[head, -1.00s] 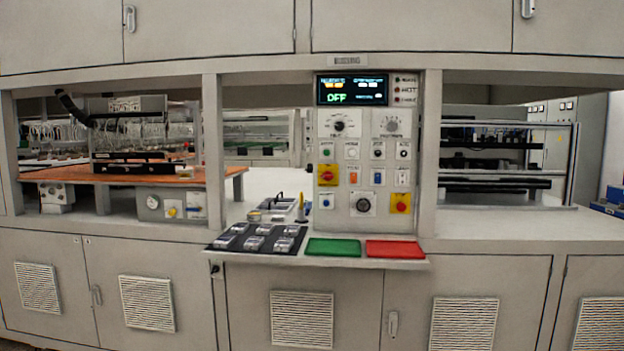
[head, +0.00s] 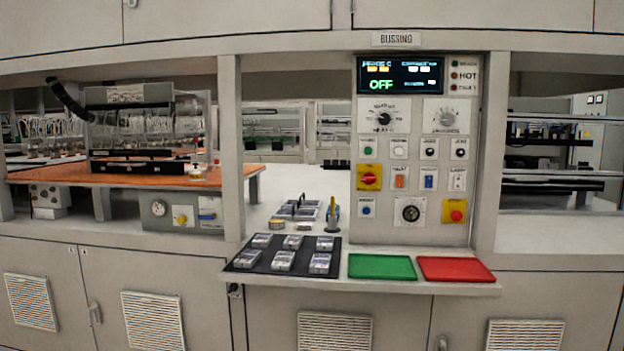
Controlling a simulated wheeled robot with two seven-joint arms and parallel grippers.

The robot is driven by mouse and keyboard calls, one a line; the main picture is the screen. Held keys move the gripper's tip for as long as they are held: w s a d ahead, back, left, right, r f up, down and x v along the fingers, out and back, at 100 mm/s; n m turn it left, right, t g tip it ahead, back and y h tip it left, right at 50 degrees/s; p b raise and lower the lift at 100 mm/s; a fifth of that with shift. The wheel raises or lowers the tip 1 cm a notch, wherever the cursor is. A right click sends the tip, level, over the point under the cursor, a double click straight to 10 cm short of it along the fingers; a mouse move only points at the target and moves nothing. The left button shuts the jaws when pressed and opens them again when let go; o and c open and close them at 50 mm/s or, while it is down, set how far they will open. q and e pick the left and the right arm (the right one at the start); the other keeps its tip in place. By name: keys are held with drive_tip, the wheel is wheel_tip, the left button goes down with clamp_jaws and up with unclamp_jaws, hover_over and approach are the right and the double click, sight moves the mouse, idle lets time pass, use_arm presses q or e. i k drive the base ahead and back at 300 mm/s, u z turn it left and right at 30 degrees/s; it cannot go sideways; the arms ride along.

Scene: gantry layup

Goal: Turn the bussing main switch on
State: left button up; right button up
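The bussing control panel (head: 424,230) stands upright under a sign (head: 396,39) reading BUSSING. Its display (head: 400,75) shows OFF in green. A red rotary switch on a yellow plate (head: 369,177), which looks like the main switch, sits at the panel's left side, below a row of small buttons. A second red control on a yellow plate (head: 455,211), probably a stop button, sits lower right. A dark round knob or lock (head: 410,213) is between them, low on the panel. Neither of my grippers is in view.
A ledge below the panel holds a black mat (head: 248,258) with several small blocks, a green tray (head: 382,267) and a red tray (head: 456,269). Posts (head: 231,150) flank the bay. An orange-topped bench (head: 120,177) with equipment is at left. The space before the panel is clear.

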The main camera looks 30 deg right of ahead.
sight(369, 178)
drive_tip(key=z, duration=0.3)
drive_tip(key=i, duration=0.9)
drive_tip(key=z, duration=0.55)
